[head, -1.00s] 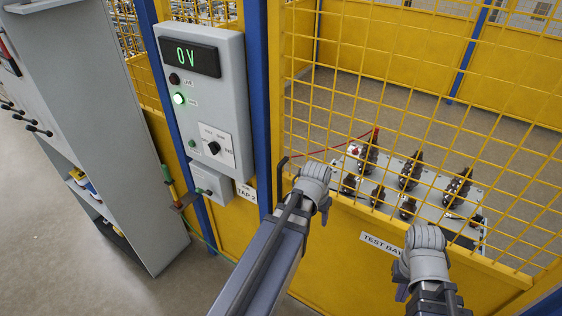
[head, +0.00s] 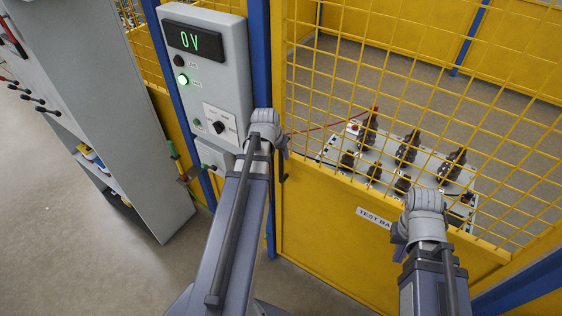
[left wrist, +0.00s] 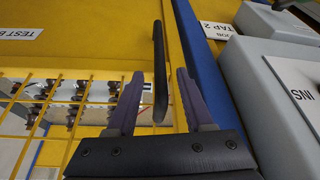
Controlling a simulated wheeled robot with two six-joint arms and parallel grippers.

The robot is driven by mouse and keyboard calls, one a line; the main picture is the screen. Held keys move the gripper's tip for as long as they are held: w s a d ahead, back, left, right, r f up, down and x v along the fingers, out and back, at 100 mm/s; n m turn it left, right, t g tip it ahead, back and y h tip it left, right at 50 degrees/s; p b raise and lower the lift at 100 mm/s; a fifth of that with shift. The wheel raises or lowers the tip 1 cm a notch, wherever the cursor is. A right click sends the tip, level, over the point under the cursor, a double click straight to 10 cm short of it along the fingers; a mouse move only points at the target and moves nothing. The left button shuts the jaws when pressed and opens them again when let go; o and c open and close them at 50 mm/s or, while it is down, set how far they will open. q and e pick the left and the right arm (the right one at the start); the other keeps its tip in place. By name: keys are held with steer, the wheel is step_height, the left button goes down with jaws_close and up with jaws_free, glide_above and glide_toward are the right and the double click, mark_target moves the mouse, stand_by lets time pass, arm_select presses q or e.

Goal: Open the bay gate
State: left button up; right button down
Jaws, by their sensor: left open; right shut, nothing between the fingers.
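The yellow bay gate (head: 320,225), with mesh above and a solid lower panel labelled TEST BAY, appears shut against the blue post (head: 261,60). Its black upright handle (head: 282,166) is partly hidden behind my left gripper (head: 283,148) in the head view. In the left wrist view the handle (left wrist: 159,65) stands between the two spread fingers of my left gripper (left wrist: 160,85), with gaps on both sides. Whether it touches is not clear. My right gripper (head: 398,250) is shut and empty, in front of the gate panel, its fingers mostly hidden by the wrist.
A grey control box (head: 212,80) reading 0V with a green lamp hangs left of the gate. A grey cabinet (head: 95,110) stands further left. Behind the mesh is a pale unit (head: 350,130) with dark insulators. Floor is clear between cabinet and gate.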

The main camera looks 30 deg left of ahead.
mark_target(280, 158)
arm_select(q)
steer(key=b+x, duration=0.5)
steer(key=x, duration=0.1)
steer(key=shift+f, duration=0.2)
steer(key=shift+r, duration=0.1)
steer(key=shift+c, duration=0.4)
jaws_close()
stand_by(0.7)
